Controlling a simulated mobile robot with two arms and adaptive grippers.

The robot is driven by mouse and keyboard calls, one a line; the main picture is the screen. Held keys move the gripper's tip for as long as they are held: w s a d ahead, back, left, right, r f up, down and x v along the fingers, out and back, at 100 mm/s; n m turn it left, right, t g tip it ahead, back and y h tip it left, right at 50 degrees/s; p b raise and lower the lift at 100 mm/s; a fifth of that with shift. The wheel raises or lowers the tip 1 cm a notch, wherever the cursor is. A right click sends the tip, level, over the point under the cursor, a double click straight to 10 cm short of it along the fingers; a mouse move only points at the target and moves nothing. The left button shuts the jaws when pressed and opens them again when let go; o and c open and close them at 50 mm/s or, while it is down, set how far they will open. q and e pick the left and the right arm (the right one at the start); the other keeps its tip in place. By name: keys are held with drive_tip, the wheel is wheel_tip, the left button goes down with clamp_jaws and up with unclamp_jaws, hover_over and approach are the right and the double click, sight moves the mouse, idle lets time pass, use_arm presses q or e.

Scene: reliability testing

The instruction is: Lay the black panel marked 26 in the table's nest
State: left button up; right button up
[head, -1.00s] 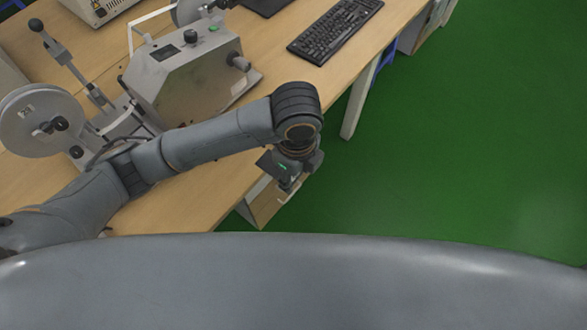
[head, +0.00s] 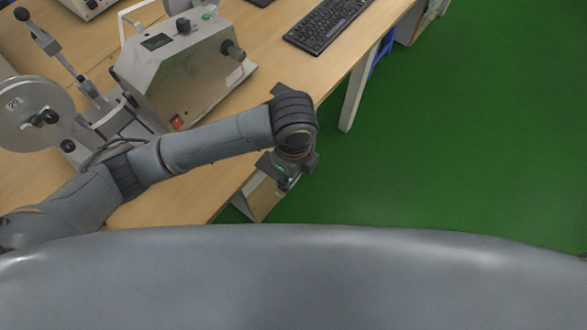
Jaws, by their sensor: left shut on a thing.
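My left gripper (head: 284,178) hangs at the end of the left arm, over the front edge of the wooden table (head: 200,190). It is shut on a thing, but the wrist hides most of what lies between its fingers. The table's nest cannot be made out in this view. My right gripper is not in view.
A grey machine (head: 185,75) with knobs and a reel device (head: 30,115) stand on the table at left. A black keyboard (head: 328,24) lies farther back. A white table leg (head: 352,95) stands right of my wrist. The green floor (head: 470,130) at right is clear.

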use_arm(q)
drive_tip(key=shift+f+b, duration=0.8)
drive_tip(key=shift+f, duration=1.6)
